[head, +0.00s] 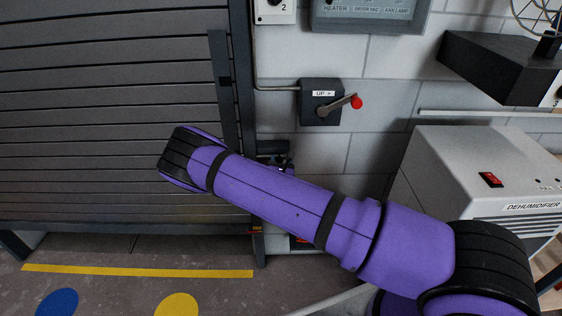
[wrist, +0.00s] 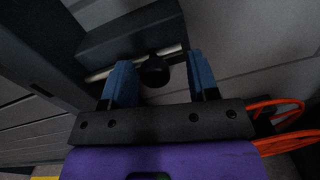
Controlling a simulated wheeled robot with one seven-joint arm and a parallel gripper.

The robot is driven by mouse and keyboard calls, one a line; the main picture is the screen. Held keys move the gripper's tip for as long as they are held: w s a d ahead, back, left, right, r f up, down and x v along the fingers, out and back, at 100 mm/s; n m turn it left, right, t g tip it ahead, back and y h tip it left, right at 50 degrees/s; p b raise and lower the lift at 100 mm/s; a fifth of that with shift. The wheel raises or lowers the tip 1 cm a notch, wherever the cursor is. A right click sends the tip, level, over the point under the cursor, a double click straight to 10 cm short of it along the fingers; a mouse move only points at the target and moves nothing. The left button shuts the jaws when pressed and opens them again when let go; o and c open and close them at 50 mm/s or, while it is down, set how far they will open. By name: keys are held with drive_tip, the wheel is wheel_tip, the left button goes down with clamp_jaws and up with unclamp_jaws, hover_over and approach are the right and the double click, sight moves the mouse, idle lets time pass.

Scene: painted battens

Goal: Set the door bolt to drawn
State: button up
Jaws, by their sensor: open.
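The door bolt shows in the wrist view as a pale metal rod (wrist: 98,76) with a round black knob (wrist: 155,73), under a dark housing (wrist: 135,32) beside a dark upright post. My gripper (wrist: 159,66) is open, with one blue finger on each side of the knob. I cannot tell whether either finger touches it. In the head view the bolt (head: 271,147) shows only in part beside the door frame; my purple arm hides most of it and my gripper. Whether the bolt is drawn or shot is unclear.
A slatted shutter door (head: 110,100) fills the left. A crank box marked UP (head: 318,88) with a red-knobbed lever (head: 355,102) sits above my arm. A dehumidifier (head: 490,180) stands at right. Orange cable (wrist: 275,108) loops right of my gripper.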

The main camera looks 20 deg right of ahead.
drive_tip(key=v, duration=1)
drive_tip(key=shift+s, duration=0.1)
drive_tip(key=s+d+r+m+g+h, duration=0.2)
drive_tip(key=s+d+r+m+g, duration=0.25)
drive_tip(key=r+m, duration=0.35)
drive_tip(key=s+d+r+m+g+h, duration=0.2)
drive_tip(key=s+d+r+m+g, duration=0.15)
drive_tip(key=r+m+g, duration=0.45)
drive_tip(key=s+d+r+m+g+h, duration=0.3)
drive_tip(key=d+r+m, duration=0.2)
drive_tip(key=r, duration=0.7)
drive_tip(key=s+a+r+m+t+y, duration=0.1)
drive_tip(key=s+a+r+m+y, duration=0.1)
drive_tip(key=s+r, duration=0.4)
drive_tip(key=s+a+r+m+t+y, duration=0.1)
drive_tip(key=s+a+r+m+y, duration=0.1)
drive_tip(key=s+r+m+y, duration=0.2)
drive_tip(key=s+a+r+m+t+y, duration=0.2)
drive_tip(key=s+r+y, duration=0.5)
drive_tip(key=s, duration=0.9)
wheel_tip(320, 180, up, 3)
drive_tip(key=shift+a+f+m, duration=0.15)
drive_tip(key=shift+a+m, duration=0.1)
drive_tip(key=shift+m, duration=0.25)
